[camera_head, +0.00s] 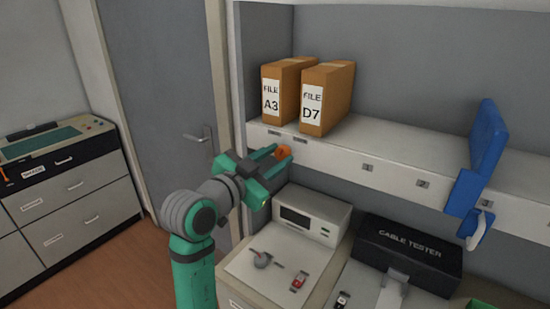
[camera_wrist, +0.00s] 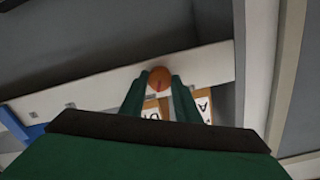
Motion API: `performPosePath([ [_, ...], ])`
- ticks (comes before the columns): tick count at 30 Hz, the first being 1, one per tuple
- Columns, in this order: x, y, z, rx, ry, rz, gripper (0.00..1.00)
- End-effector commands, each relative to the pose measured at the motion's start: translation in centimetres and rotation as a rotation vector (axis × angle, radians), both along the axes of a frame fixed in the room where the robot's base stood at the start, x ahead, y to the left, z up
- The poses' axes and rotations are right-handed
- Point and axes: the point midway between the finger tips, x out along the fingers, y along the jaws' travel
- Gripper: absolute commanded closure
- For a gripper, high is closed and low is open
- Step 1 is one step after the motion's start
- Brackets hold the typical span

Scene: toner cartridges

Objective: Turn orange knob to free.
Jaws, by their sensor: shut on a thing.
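The orange knob (camera_head: 283,152) sits on the front edge of the shelf, below the file boxes. In the wrist view the round orange knob (camera_wrist: 159,77) shows between my fingertips, with a thin dark line on its face. My gripper (camera_head: 277,154) reaches the shelf edge from the left, and its two green fingers are shut on the knob. It also shows in the wrist view (camera_wrist: 160,83), one finger on each side of the knob. No "free" marking can be read in either view, and the fingers hide part of the knob in the head view.
Two brown file boxes, A3 (camera_head: 282,92) and D7 (camera_head: 326,97), stand on the shelf (camera_head: 420,150) above the knob. A white device (camera_head: 310,215) and a black cable tester (camera_head: 405,256) stand below. A blue holder (camera_head: 482,160) hangs at the right.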

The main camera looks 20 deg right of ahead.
Motion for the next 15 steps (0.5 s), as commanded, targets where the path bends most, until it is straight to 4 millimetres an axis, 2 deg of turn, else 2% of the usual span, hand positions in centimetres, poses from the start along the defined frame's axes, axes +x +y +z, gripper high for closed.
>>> performPosePath([
  [6,-0.09,-0.03,0.28,0.106,-0.145,0.000,0.93],
  [15,-0.14,-0.08,0.28,0.203,-0.270,0.000,0.93],
])
